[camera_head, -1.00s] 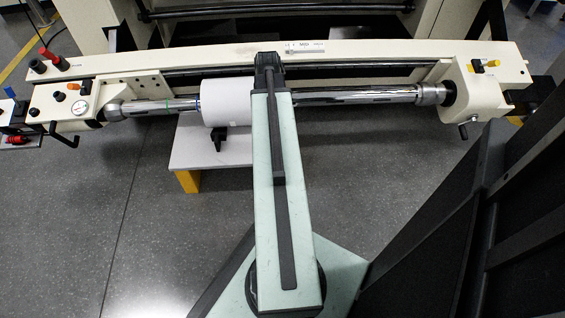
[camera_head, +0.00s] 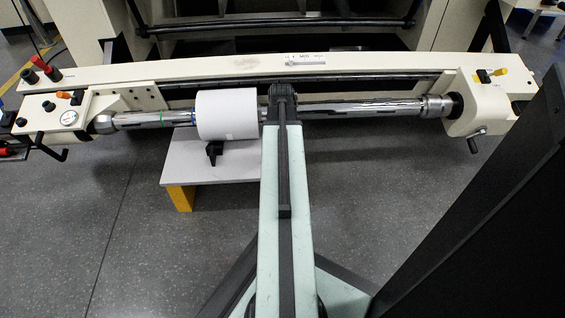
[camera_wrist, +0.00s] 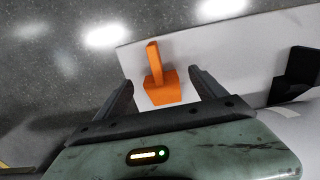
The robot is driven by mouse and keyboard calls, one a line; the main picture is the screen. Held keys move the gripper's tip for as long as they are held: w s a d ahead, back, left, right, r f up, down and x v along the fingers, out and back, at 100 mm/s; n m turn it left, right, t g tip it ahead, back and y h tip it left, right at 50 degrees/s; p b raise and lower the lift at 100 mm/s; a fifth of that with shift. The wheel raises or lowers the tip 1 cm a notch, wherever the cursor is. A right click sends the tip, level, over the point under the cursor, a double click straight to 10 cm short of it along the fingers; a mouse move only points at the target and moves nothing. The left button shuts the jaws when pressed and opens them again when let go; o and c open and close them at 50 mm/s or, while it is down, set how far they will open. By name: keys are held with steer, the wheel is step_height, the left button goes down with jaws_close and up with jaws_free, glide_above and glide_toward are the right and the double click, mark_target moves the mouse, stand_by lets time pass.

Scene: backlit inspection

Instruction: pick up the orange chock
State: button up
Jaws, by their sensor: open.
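The orange chock (camera_wrist: 160,82), a block with an upright narrow part, is on the white low table (camera_wrist: 228,52) in the wrist view. My gripper (camera_wrist: 161,76) is open, with one dark finger on each side of the chock. I see no firm contact between the fingers and the chock. In the head view, the white table (camera_head: 232,168) shows under the roll, but I do not see the orange chock or my gripper there.
A black chock-like piece (camera_head: 214,151) sits on the table, also in the wrist view (camera_wrist: 297,74). A white roll (camera_head: 227,114) is on a metal shaft (camera_head: 350,109) above the table. The table has a yellow leg (camera_head: 181,198). Grey floor (camera_head: 90,230) lies in front.

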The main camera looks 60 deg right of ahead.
step_height(320, 180, down, 2)
steer(key=shift+f+b, duration=0.1)
steer(key=shift+b, duration=0.25)
steer(key=shift+r, duration=0.2)
steer(key=shift+c, duration=0.3)
steer(key=c, duration=1.4)
steer(key=shift+r+p, duration=0.15)
steer(key=shift+p, duration=0.15)
